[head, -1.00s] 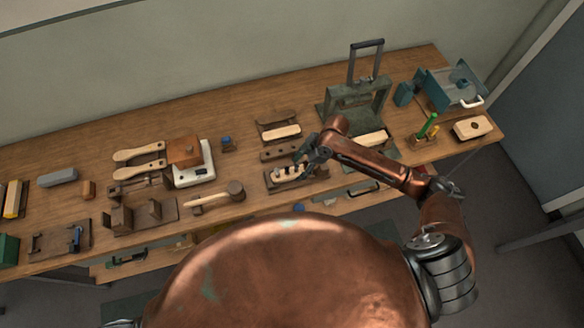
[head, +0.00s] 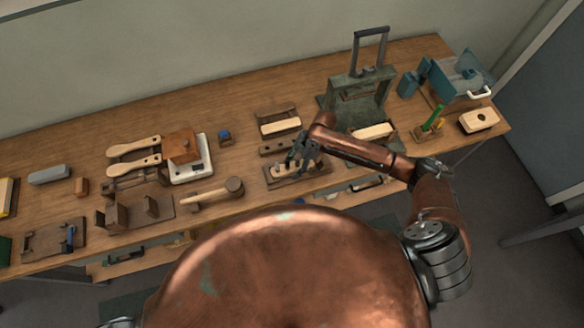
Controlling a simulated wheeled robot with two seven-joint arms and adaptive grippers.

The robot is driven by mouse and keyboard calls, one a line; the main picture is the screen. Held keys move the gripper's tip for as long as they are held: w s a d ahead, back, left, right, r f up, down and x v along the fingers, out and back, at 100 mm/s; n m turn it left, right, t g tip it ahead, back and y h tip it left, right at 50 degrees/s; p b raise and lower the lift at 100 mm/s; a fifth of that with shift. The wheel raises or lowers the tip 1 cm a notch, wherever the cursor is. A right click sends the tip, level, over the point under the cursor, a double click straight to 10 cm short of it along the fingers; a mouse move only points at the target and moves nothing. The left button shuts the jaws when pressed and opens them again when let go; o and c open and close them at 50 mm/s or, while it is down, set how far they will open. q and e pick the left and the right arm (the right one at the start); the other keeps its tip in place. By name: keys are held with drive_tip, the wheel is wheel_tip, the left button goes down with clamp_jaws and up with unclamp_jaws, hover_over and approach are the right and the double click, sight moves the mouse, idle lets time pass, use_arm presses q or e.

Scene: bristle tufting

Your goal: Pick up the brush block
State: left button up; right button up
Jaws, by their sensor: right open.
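Several pale wooden blocks are in view, and I cannot tell for sure which is the brush block. One pale block (head: 279,171) sits in a dark wooden holder (head: 291,183) near the front edge of the bench, partly hidden by my right gripper. My right gripper (head: 297,161) is open, right over this block; I cannot tell whether it touches. Another pale block (head: 281,126) lies in a rack behind it. A third (head: 371,132) lies at the foot of the green press. My left gripper is out of view.
The green press (head: 357,98) stands to the right at the back. A mallet (head: 214,193), a white scale (head: 190,172) with a brown block, and wooden paddles (head: 134,147) lie to the left. A teal box (head: 460,77) is at the far right. The back of the bench (head: 200,110) is clear.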

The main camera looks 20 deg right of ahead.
drive_tip(key=c, duration=1.4)
